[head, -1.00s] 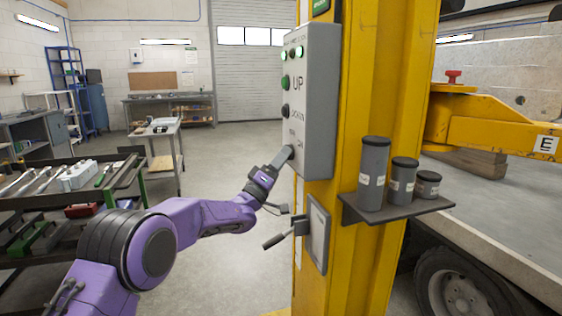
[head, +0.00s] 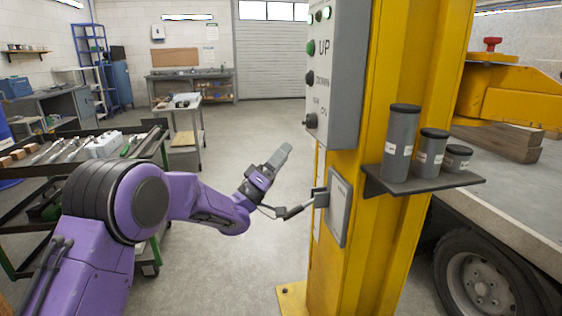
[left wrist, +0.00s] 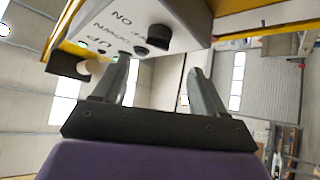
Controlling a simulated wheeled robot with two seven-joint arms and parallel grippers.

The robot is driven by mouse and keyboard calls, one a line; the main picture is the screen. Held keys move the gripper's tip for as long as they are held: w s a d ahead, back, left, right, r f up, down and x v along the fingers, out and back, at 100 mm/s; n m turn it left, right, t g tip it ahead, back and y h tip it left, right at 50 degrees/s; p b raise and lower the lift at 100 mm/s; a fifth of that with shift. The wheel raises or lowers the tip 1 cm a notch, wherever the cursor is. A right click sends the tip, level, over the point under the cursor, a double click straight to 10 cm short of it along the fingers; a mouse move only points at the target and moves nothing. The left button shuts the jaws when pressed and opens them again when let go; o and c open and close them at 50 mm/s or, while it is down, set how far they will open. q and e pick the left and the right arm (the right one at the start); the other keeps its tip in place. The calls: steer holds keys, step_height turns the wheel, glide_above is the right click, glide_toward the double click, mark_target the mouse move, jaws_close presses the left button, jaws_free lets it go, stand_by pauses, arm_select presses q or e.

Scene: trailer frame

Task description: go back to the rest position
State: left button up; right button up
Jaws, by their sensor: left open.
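My left gripper (head: 278,158) is on the purple arm and hangs in free air, left of the yellow post (head: 375,255) and below the grey control box (head: 336,75). In the left wrist view its two fingers (left wrist: 160,85) stand apart with nothing between them. The box carries green and black buttons and the words UP and DOWN. Its black knob at the bottom (head: 311,121) is apart from the gripper. The box also shows at the top of the left wrist view (left wrist: 175,18). My right gripper is in neither view.
A shelf (head: 425,182) on the post holds three grey canisters. A grey plate with a lever (head: 339,208) is on the post, close to the gripper. A tool cart (head: 150,215) stands at the left behind my arm. The floor beyond is open. A truck bed (head: 520,190) is at the right.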

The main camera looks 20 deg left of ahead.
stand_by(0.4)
arm_select(q)
steer(key=s+a+f+n+g+y+p, duration=0.1)
steer(key=s+f+g+y, duration=0.25)
steer(key=f, duration=0.65)
steer(key=s+a+f+n+g+y+p, duration=0.15)
steer(key=s+f+y, duration=0.3)
steer(key=f, duration=0.55)
steer(key=s+a+f+g+y+p, duration=0.1)
steer(key=s+f+g+y, duration=0.25)
steer(key=f, duration=0.65)
steer(key=s+f+g+y+p, duration=0.1)
steer(key=s+f+g, duration=0.4)
steer(key=s, duration=1.3)
steer(key=s+a+f+g+y+p, duration=0.1)
steer(key=s+f+g+p, duration=0.3)
steer(key=s, duration=1.3)
step_height(320, 180, down, 4)
steer(key=shift+s+a+r+m+g+y, duration=0.15)
steer(key=shift+s+m+g+y, duration=0.3)
steer(key=shift+g, duration=0.4)
steer(key=shift+w, duration=0.1)
